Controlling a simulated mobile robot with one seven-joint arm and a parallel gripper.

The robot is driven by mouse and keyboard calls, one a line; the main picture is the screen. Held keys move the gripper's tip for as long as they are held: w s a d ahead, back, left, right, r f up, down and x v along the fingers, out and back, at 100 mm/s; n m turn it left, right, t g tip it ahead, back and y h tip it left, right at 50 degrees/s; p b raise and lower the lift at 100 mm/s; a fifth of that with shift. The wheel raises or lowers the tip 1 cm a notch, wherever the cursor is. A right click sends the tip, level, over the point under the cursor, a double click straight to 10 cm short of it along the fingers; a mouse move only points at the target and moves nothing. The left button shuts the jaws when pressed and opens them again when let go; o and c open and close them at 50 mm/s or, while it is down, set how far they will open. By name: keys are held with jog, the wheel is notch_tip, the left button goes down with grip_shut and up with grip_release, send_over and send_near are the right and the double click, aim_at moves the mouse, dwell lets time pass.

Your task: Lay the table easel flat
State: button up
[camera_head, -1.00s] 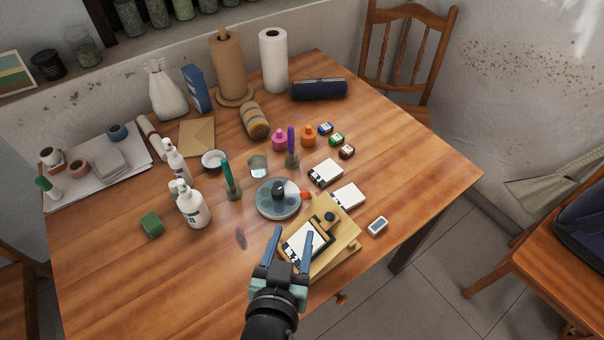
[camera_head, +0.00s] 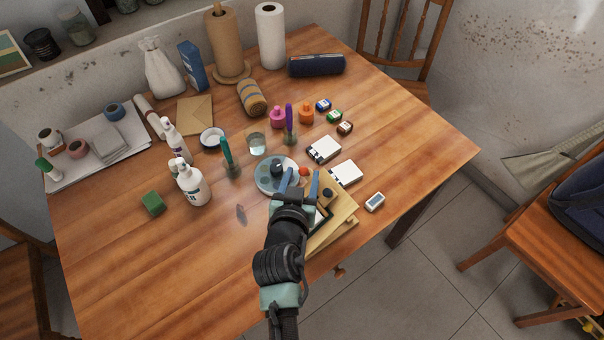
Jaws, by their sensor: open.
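The wooden table easel (camera_head: 344,207) stands near the table's front right edge. Its wooden board and a dark-framed white panel on it are mostly hidden behind my arm. I cannot tell its exact tilt. My gripper (camera_head: 299,178) is open, with its two blue fingers pointing away over the upper part of the easel. The fingers appear beside the grey round palette dish. I see nothing between them, and I cannot tell whether they touch the easel.
A round dish (camera_head: 264,186) with a dark knob sits just behind the gripper. White cards (camera_head: 345,173) and a small white box (camera_head: 374,202) lie to the right. White bottles (camera_head: 193,187) and a green block (camera_head: 153,203) stand left. The table's front left (camera_head: 150,270) is clear.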

jog(key=shift+w+f, duration=0.1)
jog(key=shift+w, duration=0.2)
grip_shut()
dwell(1.3)
